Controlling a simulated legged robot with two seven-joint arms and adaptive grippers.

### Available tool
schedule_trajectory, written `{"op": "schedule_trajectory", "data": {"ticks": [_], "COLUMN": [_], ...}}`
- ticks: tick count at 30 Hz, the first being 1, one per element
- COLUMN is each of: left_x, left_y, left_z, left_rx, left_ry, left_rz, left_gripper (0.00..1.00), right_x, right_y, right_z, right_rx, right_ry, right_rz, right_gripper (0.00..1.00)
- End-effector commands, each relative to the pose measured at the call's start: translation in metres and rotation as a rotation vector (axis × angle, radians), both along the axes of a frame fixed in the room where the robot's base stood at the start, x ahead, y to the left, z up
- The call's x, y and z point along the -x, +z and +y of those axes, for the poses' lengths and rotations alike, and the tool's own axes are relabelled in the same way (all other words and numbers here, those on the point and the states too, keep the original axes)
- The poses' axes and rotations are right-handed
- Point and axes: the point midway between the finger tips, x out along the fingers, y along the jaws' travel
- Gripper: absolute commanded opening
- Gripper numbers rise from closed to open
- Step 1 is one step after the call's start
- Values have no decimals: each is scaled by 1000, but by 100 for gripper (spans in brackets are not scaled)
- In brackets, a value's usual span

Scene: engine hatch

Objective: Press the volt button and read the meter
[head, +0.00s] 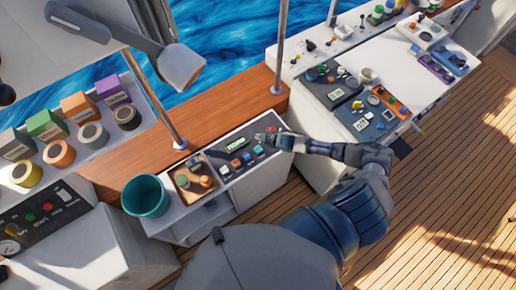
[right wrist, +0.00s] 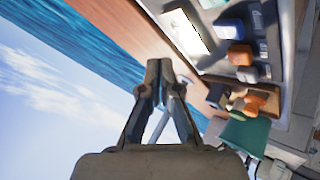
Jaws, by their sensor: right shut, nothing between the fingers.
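A dark meter panel (head: 225,168) with a lit green display (head: 236,144) sits on a white cabinet in the middle of the head view. The display's reading is too small to tell. A row of coloured buttons (head: 247,156) lies beside the display; I cannot tell which is the volt button. In the right wrist view the display (right wrist: 185,32) looks white, with a blue button (right wrist: 228,28) and an orange one (right wrist: 240,54) nearby. My right gripper (head: 268,138) is shut and empty over the panel's right end; its fingers (right wrist: 160,72) show together. Contact cannot be told. My left gripper is not in view.
A white bench (head: 436,88) with several devices is at right. Wooden deck (head: 440,200) is open in front.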

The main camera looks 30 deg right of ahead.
Motion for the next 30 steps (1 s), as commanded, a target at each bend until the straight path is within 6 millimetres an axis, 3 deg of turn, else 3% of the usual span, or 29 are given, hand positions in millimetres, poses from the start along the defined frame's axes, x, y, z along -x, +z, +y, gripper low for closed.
{"op": "schedule_trajectory", "data": {"ticks": [10,19,24,30], "left_x": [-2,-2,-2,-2], "left_y": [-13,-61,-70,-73], "left_z": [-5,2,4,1], "left_rx": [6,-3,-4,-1], "left_ry": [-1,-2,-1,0], "left_rz": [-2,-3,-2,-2], "left_gripper": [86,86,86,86], "right_x": [0,-1,0,0], "right_y": [-22,-67,-83,-88], "right_z": [6,2,1,2], "right_rx": [3,0,0,1], "right_ry": [1,1,0,0], "right_rz": [0,-1,0,-1], "right_gripper": [0,0,0,0]}}
